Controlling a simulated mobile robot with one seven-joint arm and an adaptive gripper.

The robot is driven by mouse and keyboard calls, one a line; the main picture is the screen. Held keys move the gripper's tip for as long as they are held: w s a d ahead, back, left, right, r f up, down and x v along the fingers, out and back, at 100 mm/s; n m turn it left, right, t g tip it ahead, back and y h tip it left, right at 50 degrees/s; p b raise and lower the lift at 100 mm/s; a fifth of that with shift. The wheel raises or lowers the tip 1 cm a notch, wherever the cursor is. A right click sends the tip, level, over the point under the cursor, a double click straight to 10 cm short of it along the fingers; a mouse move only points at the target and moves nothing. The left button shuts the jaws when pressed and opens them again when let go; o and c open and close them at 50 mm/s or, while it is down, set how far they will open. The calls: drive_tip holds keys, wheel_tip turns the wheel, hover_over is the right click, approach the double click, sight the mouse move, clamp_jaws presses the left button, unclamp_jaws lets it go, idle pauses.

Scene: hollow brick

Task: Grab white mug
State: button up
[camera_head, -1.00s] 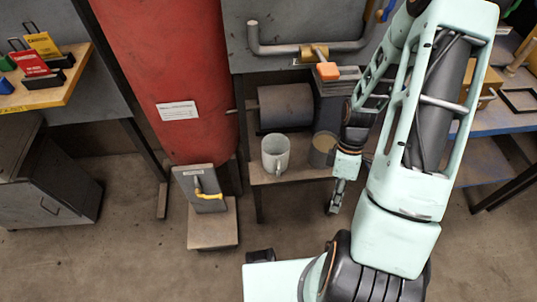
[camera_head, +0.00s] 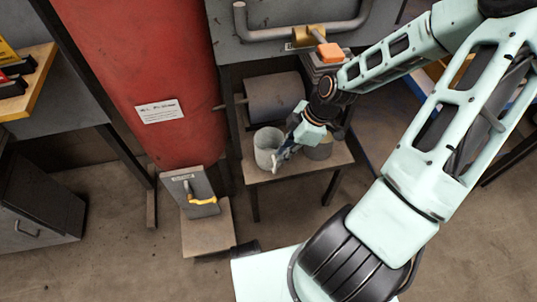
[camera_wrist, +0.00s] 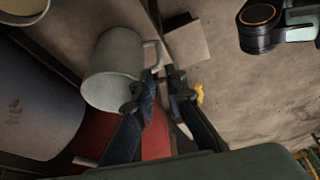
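The white mug (camera_head: 266,148) stands on a small wooden shelf, left of my gripper (camera_head: 281,157). In the wrist view the mug (camera_wrist: 112,62) appears tilted, with its handle (camera_wrist: 155,50) towards my fingers. My gripper (camera_wrist: 162,83) is open there, with a narrow gap between the fingertips. The handle's lower end is at or just beyond that gap. I cannot tell whether the fingers touch it. The left finger overlaps the mug's edge in the picture.
A tan can (camera_head: 320,149) stands on the shelf (camera_head: 285,172), right of the mug and partly behind my wrist. A dark cylinder (camera_head: 272,96) lies behind the mug. A grey plate with a yellow handle (camera_head: 190,190) stands on a low stand. Floor in front is clear.

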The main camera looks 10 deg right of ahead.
sight(275, 165)
drive_tip(key=b+x, duration=0.2)
drive_tip(key=x, duration=0.1)
drive_tip(key=b+x, duration=0.1)
drive_tip(key=x, duration=0.3)
drive_tip(key=shift+s+d+f+b, duration=0.15)
drive_tip(key=shift+f+b, duration=0.15)
drive_tip(key=shift+b, duration=0.1)
clamp_jaws()
drive_tip(key=shift+r, duration=0.2)
